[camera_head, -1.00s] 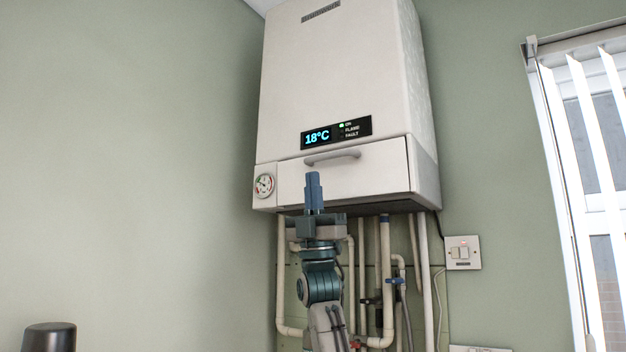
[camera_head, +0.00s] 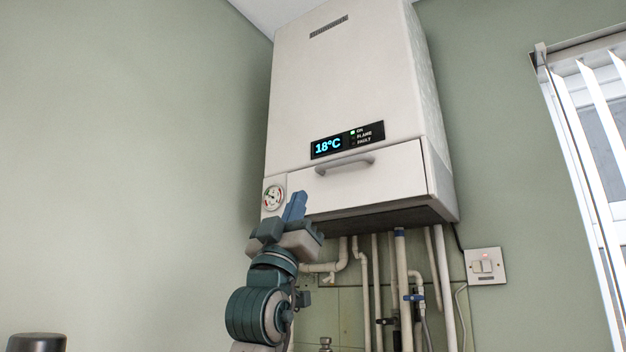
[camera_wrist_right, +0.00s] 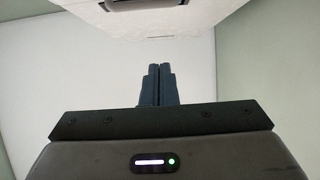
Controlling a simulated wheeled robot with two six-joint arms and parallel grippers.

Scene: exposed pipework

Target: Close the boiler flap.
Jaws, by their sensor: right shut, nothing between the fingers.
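The white boiler (camera_head: 345,90) hangs on the wall in the head view. Its flap (camera_head: 385,173), the lower front panel with a grey bar handle (camera_head: 345,163), looks about flush with the front; a thin seam shows at its right edge. I cannot tell whether a small gap is left. My right gripper (camera_head: 297,203) is shut and empty, in front of the boiler's lower left corner, left of and below the handle. In the right wrist view its closed fingers (camera_wrist_right: 158,84) point up towards the pale boiler, with the handle (camera_wrist_right: 150,4) at the top edge. My left gripper is not in view.
White pipes (camera_head: 402,280) with blue valves run down below the boiler. A pressure gauge (camera_head: 273,197) sits left of the flap. A wall switch (camera_head: 485,266) and a window with blinds (camera_head: 590,150) are at the right. The wall at the left is clear.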

